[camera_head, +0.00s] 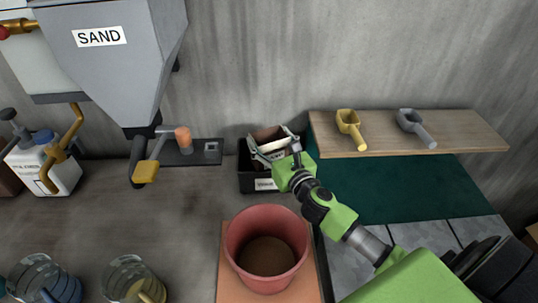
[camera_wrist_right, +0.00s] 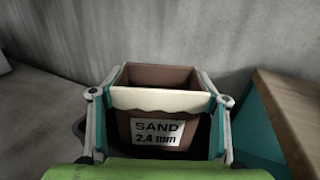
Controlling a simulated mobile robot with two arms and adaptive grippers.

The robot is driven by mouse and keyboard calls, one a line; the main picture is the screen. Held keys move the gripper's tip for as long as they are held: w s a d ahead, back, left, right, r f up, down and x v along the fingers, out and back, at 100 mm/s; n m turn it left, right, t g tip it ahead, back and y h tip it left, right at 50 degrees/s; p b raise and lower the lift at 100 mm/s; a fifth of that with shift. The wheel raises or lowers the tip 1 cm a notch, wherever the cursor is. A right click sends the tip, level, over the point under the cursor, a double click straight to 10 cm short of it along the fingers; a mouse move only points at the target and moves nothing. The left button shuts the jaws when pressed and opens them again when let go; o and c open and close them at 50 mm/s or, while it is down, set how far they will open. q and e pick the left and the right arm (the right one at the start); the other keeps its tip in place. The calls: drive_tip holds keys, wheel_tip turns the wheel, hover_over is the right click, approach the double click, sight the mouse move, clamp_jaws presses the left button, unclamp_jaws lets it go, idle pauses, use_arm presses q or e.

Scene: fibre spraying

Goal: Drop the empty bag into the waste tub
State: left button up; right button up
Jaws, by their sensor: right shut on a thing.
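The bag (camera_head: 268,134) is brown with a pale band at its open top. In the right wrist view the bag (camera_wrist_right: 158,102) carries a "SAND 2.4 mm" label, and its visible inside looks empty. My right gripper (camera_head: 274,150) is shut on it, with one finger on each side in the right wrist view (camera_wrist_right: 158,112). The waste tub (camera_head: 246,178) is black with a white label, standing by the wall. The bag is at the tub's mouth; I cannot tell how far its hidden lower part reaches inside. My left gripper is not in view.
A wooden shelf (camera_head: 330,136) with a yellow scoop (camera_head: 348,122) and a grey scoop (camera_head: 411,120) is right of the tub. A red bucket (camera_head: 265,223) stands in front. The grey sand hopper (camera_head: 120,60) hangs at left. Glass jars (camera_head: 128,272) stand front left.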

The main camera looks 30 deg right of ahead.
sight(274, 157)
wheel_tip(274, 157, down, 5)
drive_tip(key=shift+w+r+b, duration=0.15)
drive_tip(key=shift+r+b, duration=0.05)
drive_tip(key=shift+b, duration=0.5)
drive_tip(key=shift+r, duration=0.1)
drive_tip(key=o, duration=2.1)
drive_tip(key=shift+c, duration=0.2)
